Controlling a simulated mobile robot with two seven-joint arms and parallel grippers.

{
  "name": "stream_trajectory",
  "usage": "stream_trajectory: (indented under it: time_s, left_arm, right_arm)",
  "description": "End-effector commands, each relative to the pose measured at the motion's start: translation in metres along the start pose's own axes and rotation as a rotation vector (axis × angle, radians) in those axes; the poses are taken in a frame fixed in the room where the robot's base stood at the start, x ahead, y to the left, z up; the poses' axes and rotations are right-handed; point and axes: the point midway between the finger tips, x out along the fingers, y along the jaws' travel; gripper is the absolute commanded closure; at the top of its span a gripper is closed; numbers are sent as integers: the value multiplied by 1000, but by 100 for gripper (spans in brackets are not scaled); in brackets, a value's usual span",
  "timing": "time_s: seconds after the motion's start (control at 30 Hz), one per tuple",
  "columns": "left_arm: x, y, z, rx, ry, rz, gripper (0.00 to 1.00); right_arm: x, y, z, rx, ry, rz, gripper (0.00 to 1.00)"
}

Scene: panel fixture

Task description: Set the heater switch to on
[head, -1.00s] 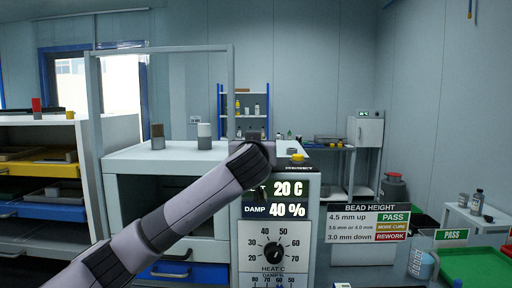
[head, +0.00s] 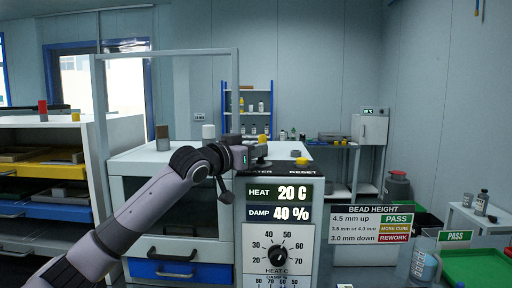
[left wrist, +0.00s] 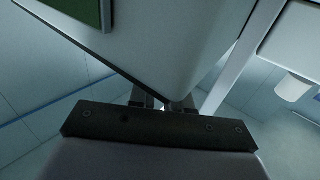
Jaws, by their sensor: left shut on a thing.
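The heater switch (head: 260,164) is on the top face of the white control panel (head: 312,235), above the partly covered HEATER label. Only its dark base shows; the gripper hides its lever, so I cannot tell its position. My left gripper (head: 261,151) comes in from the left and is shut at the switch, with its fingers around the lever. In the left wrist view the fingertips (left wrist: 163,102) are mostly hidden by the mount plate, and a pale panel corner rises just beyond them. My right gripper is not in view.
A yellow RESET button (head: 301,161) stands just right of the switch. The display (head: 279,203) reads HEAT 20 C and DAMP 40 %. A heat dial (head: 278,255) sits below.

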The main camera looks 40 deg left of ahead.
Motion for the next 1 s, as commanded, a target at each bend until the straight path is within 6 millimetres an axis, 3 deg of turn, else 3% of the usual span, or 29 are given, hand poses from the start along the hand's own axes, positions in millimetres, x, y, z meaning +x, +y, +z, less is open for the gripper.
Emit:
stream_trajectory:
  time_s: [1.0]
  left_arm:
    - [4, -13, -1, -7, 2, 494, 100]
  right_arm:
    - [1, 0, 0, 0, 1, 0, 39]
